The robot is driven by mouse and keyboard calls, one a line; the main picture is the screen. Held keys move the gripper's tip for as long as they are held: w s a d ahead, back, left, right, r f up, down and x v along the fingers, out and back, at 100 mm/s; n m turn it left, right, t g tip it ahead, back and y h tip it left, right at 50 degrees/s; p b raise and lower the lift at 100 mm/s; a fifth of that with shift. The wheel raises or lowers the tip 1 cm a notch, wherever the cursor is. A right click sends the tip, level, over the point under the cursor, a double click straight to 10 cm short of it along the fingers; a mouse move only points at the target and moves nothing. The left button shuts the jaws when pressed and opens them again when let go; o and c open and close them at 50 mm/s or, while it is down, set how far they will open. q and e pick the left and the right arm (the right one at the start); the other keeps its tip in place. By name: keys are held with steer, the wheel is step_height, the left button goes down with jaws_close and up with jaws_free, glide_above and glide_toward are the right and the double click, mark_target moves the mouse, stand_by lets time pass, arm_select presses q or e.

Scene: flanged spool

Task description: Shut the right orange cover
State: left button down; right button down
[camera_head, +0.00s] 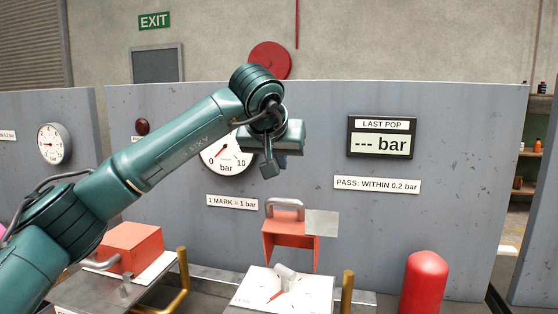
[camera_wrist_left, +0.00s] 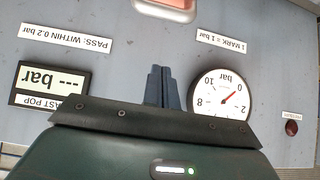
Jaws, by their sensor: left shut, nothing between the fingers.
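The right orange cover (camera_head: 289,228) stands raised, with its grey handle (camera_head: 285,206) at the top, behind a white plate (camera_head: 262,291) that bears a grey knob (camera_head: 286,273) and a red pointer. Part of the cover also shows upside down at the top edge of the left wrist view (camera_wrist_left: 167,8). My left gripper (camera_head: 269,170) is shut and empty, above and a little left of the cover, in front of the round gauge (camera_head: 218,155). Its closed fingers also show in the left wrist view (camera_wrist_left: 161,86), apart from the cover. My right gripper is in neither view.
The left orange cover (camera_head: 132,245) lies down at the lower left, partly behind my left arm. Brass-coloured posts (camera_head: 347,290) stand beside the plates. A red cylinder (camera_head: 425,283) stands at the right. A grey panel with a "--- bar" display (camera_head: 381,144) rises behind.

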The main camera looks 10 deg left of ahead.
arm_select(q)
glide_above(281, 216)
steer(key=w, duration=0.3)
step_height(281, 216, down, 5)
steer(key=s, duration=0.3)
steer(key=shift+f+p, duration=0.35)
steer(key=shift+f, duration=0.05)
steer(key=shift+s+d+f, duration=0.1)
steer(key=shift+s+f, duration=0.2)
steer(key=shift+s, duration=0.3)
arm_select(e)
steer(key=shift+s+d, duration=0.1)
